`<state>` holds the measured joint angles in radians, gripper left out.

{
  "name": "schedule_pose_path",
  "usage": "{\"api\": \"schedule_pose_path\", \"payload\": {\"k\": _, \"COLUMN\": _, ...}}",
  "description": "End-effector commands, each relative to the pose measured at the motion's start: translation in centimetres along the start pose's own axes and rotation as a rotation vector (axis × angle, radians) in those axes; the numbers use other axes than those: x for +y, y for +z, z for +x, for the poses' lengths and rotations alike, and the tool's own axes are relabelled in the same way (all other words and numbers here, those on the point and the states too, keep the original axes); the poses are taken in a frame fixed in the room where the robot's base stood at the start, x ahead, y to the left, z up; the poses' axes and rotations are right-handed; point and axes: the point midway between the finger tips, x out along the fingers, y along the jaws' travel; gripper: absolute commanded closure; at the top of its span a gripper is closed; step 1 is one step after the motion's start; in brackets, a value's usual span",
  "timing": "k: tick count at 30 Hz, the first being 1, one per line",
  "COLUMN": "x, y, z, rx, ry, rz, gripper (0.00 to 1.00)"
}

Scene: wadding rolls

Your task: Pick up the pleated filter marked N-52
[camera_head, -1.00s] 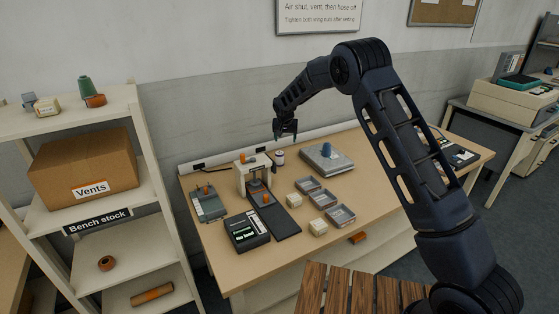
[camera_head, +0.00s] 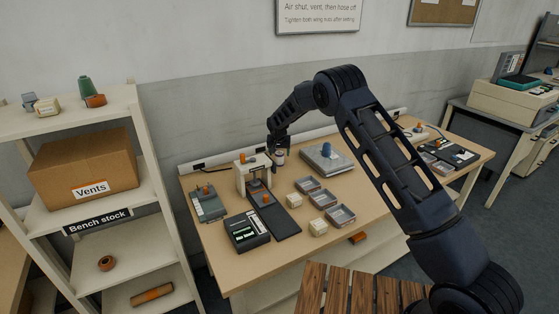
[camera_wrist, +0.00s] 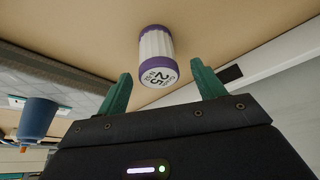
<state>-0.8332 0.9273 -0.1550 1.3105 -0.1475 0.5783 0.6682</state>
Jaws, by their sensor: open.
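The pleated filter (camera_wrist: 156,50) is a small white ribbed cylinder with purple end bands. In the wrist view it appears upside down, and the large digits on its end face read as 52; the smaller print is hard to make out. In the head view the filter (camera_head: 280,157) stands upright at the back of the bench, beside the cream press-like fixture. My gripper (camera_wrist: 161,70) is open, with its green fingers on either side of the filter's near end and a visible gap to each. In the head view my gripper (camera_head: 277,147) is just above and beside the filter.
The cream fixture (camera_head: 242,178) with an orange knob stands close on the left. A grey box (camera_head: 328,160) with a blue knob lies to the right; the blue knob (camera_wrist: 37,118) also shows in the wrist view. A power strip (camera_head: 212,163) runs along the wall. Grey trays (camera_head: 341,216) sit in front.

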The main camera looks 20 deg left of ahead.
Motion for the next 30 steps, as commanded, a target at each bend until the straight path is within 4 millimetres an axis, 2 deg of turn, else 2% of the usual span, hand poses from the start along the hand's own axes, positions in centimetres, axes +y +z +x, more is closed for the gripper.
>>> {"api": "schedule_pose_path", "payload": {"k": 3, "x": 0.1, "y": 0.3, "z": 1.9, "rx": -0.002, "ry": 0.001, "rz": -0.001, "gripper": 0.31}}
{"api": "schedule_pose_path", "payload": {"k": 7, "x": 0.1, "y": 0.3, "z": 3.4, "rx": 0.0, "ry": 0.001, "rz": 0.0, "gripper": 0.31}}
{"api": "schedule_pose_path", "payload": {"k": 15, "x": 0.1, "y": 0.2, "z": 3.7, "rx": 0.001, "ry": 0.0, "rz": 0.0, "gripper": 0.31}}
{"api": "schedule_pose_path", "payload": {"k": 17, "x": 0.1, "y": 0.2, "z": 3.7, "rx": 0.001, "ry": 0.0, "rz": 0.0, "gripper": 0.41}}
{"api": "schedule_pose_path", "payload": {"k": 23, "x": 0.1, "y": 0.2, "z": 3.7, "rx": 0.0, "ry": 0.0, "rz": 0.0, "gripper": 0.8}}
{"api": "schedule_pose_path", "payload": {"k": 30, "x": 0.1, "y": 0.2, "z": 3.7, "rx": 0.001, "ry": -0.001, "rz": 0.0, "gripper": 0.8}}
